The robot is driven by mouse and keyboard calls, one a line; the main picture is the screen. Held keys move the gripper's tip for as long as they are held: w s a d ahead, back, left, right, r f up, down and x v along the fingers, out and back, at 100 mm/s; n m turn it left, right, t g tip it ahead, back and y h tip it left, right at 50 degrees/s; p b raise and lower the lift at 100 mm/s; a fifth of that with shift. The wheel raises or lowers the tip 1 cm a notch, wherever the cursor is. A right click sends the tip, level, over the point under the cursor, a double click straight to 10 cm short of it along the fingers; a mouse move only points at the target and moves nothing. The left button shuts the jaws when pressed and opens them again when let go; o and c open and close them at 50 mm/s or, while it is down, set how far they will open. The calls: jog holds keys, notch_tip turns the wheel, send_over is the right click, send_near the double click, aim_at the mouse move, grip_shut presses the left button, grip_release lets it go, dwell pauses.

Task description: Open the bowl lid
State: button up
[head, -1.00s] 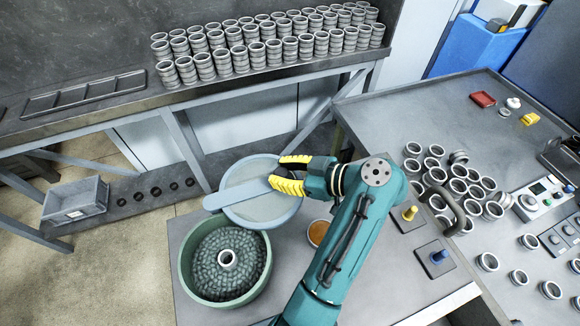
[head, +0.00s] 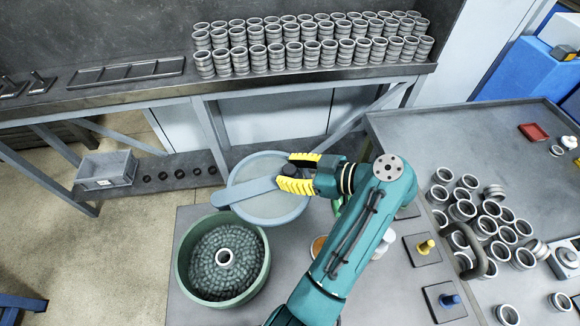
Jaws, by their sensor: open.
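The bowl (head: 262,268) is green and round, with its top open. My gripper (head: 291,170) has yellow fingers, parted, over the lid's right part. A small dark knob shows between them; I cannot tell whether they touch it.
A bench (head: 120,98) behind holds several stacks of metal rings (head: 310,50). An orange-filled dish (head: 318,246) is partly hidden by my arm. A grey crate (head: 106,170) is at left.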

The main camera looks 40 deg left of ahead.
jog(key=shift+o, duration=1.1)
jog(key=shift+r, duration=0.2)
jog(key=v, duration=0.6)
jog(key=shift+w+d, duration=0.15)
jog(key=shift+w+d+r, duration=0.1)
jog(key=shift+d+r, duration=0.15)
jog(key=shift+d, duration=0.25)
jog(key=shift+r, duration=0.1)
